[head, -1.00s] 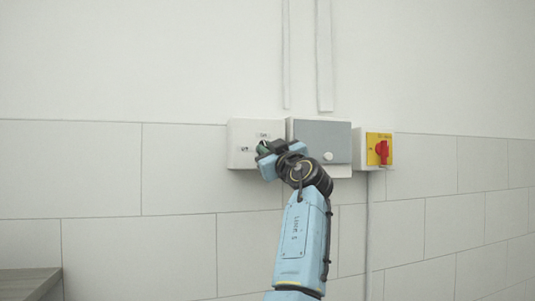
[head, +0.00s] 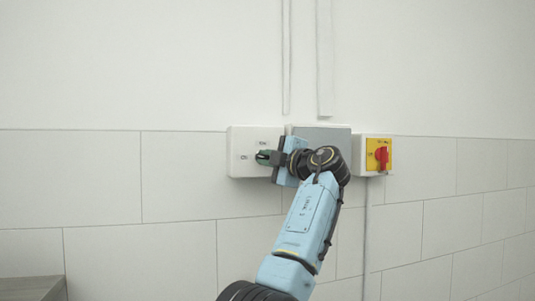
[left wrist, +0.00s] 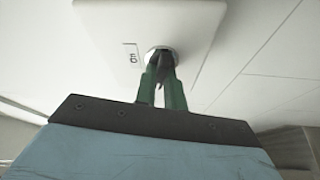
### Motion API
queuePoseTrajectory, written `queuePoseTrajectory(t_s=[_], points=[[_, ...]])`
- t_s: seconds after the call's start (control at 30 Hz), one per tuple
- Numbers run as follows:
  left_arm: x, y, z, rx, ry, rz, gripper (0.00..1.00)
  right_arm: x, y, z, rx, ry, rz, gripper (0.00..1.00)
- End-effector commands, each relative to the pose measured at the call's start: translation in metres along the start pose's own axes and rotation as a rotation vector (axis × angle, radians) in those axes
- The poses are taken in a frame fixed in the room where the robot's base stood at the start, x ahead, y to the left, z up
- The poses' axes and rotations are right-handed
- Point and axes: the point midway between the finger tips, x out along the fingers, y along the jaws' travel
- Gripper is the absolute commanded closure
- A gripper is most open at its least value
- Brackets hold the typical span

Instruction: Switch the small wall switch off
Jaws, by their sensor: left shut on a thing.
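The small wall switch is a white box (head: 240,150) on the tiled wall, with dark markings on its face. In the left wrist view its white plate (left wrist: 185,20) shows a label and a round silvery collar with a dark knob or lever (left wrist: 160,56) at its middle. My left gripper (head: 262,157) is at the face of this box, its green fingers (left wrist: 162,80) shut on the dark lever. The fingers hide most of the lever. My right gripper is in neither view.
A grey-fronted box (head: 325,135) stands right beside the switch, partly behind my left arm. Further right is a yellow plate with a red rotary knob (head: 382,155). Conduits run up the wall. A ledge (head: 30,288) is at the lower left.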

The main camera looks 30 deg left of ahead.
Motion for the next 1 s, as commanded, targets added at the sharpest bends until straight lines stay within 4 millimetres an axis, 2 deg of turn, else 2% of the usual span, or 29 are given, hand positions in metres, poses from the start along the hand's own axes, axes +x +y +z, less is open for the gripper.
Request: queuePoseTrajectory(t_s=[0.4, 1.0], points=[[0.0001, -0.0001, 0.0003, -0.191, -0.001, -0.08, 1.0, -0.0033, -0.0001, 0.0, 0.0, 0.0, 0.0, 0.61], [0.0, -0.0002, 0.0002, -0.225, -0.001, -0.094, 1.0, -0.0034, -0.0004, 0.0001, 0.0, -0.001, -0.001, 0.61]])
